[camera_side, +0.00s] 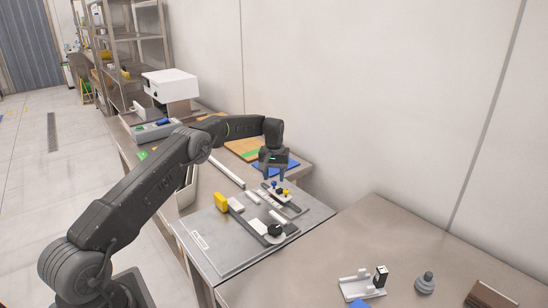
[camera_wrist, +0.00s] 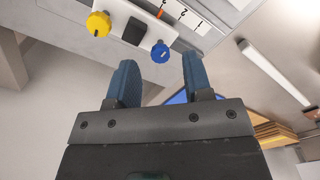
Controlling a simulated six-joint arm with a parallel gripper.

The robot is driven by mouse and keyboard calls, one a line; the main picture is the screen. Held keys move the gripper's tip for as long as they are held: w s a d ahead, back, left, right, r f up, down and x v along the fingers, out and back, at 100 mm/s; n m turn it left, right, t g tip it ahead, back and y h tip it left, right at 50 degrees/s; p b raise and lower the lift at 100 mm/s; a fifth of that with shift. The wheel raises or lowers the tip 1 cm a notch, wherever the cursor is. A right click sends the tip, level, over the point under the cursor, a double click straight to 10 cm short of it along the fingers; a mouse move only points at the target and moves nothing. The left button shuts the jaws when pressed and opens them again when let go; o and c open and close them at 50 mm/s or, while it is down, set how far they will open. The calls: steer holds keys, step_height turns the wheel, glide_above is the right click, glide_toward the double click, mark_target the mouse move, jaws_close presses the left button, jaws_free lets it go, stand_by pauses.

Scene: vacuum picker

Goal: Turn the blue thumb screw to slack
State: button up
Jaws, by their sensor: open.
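The blue thumb screw (camera_wrist: 160,52) shows in the wrist view as a small round blue knob on a pale block. It also shows in the side view (camera_side: 274,183), small, on the grey plate. A yellow knob (camera_wrist: 98,23) and a black block (camera_wrist: 134,32) sit beside it. My gripper (camera_wrist: 160,62) is open and empty, its two blue-grey fingers apart. In the wrist view the blue knob appears between and just beyond the fingertips, and I see no contact. In the side view my gripper (camera_side: 274,168) hangs just above and behind the knob. The knob's turn setting is too small to read.
A white scale with numbers and an orange mark (camera_wrist: 162,9) lies by the block. A blue pad lies behind.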

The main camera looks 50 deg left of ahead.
mark_target(274, 182)
step_height(274, 182, up, 12)
stand_by(0.3)
